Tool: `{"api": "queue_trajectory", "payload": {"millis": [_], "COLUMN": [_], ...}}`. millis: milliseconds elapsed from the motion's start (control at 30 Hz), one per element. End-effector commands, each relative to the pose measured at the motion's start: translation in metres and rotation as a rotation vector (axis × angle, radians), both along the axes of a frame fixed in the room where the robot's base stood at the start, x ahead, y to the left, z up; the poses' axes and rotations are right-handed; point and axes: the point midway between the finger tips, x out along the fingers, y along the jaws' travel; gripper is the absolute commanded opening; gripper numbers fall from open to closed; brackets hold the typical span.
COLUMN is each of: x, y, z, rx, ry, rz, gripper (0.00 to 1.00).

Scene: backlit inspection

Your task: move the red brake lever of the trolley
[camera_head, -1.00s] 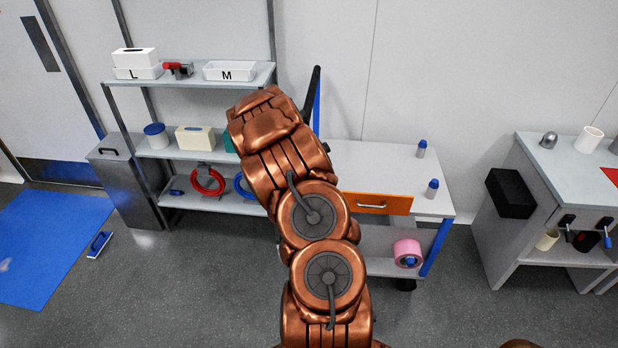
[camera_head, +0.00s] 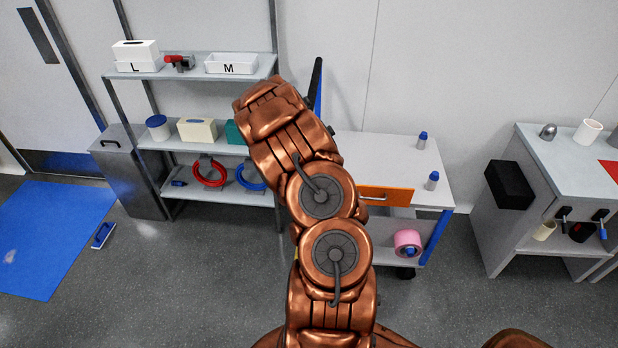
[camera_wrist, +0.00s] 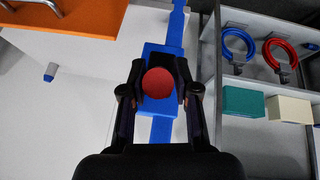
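The red knob of the brake lever (camera_wrist: 158,83) shows in the wrist view, in front of a blue plate (camera_wrist: 160,60) on a blue post of the trolley. My gripper (camera_wrist: 160,70) has one black finger on each side of the knob. The fingers look open, with narrow gaps beside it; contact is not clear. The lever's shaft is not visible behind the knob.
An orange drawer (camera_head: 387,196) sticks out at the trolley's front. A shelf rack (camera_head: 190,75) stands left of it, with red and blue rings (camera_head: 209,172). A grey bench (camera_head: 560,175) stands at right. Open floor lies in front.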

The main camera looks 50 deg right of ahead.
Motion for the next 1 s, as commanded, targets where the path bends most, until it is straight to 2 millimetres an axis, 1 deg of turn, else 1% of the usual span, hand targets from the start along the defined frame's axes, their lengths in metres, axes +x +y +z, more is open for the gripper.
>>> {"api": "queue_trajectory", "payload": {"millis": [33, 167, 200, 467, 567, 767, 1000], "x": [0.000, -0.001, -0.001, -0.001, -0.001, -0.005, -0.008], "y": [0.000, 0.000, 0.000, 0.001, 0.002, 0.011, 0.025], "z": [0.000, 0.000, 0.000, 0.000, 0.003, 0.019, 0.048], "rx": [0.001, 0.000, 0.001, 0.001, 0.001, 0.000, -0.002], "ry": [0.001, 0.001, 0.001, 0.002, 0.002, 0.004, 0.000], "rz": [0.000, -0.002, -0.002, -0.001, -0.001, -0.001, 0.002], "gripper": [0.37, 0.51, 0.52, 0.52, 0.52, 0.52, 0.52]}}
